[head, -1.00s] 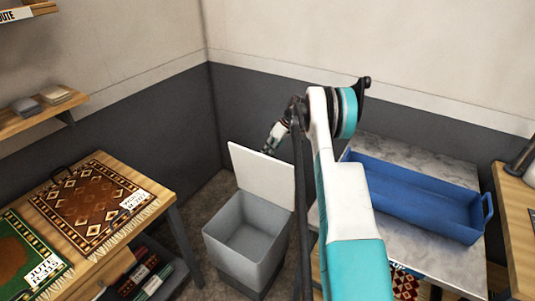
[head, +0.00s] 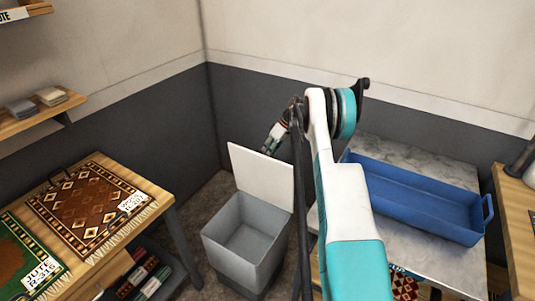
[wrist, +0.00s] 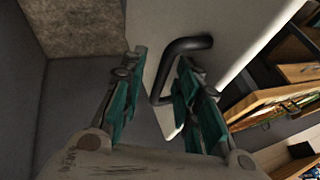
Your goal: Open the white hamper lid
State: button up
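The white hamper lid (head: 262,176) stands raised and nearly upright at the back edge of the grey hamper (head: 238,262), whose mouth is uncovered and looks empty. My gripper (head: 268,150) is just behind the lid's upper edge, on the wall side. In the wrist view, my gripper (wrist: 160,88) has its two teal-padded fingers spread apart. The lid (wrist: 230,30) shows there as a pale panel with a black bar handle (wrist: 186,44). Part of the handle lies between the fingers in the picture; I cannot tell whether they touch it.
A wooden table with patterned rugs (head: 95,200) stands left of the hamper. A blue tray (head: 410,195) sits on a marbled counter (head: 375,147) to the right. Dark grey walls (head: 235,110) meet in the corner behind the hamper. Some floor (head: 212,200) is bare.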

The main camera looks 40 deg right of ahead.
jog(key=v, duration=1.2)
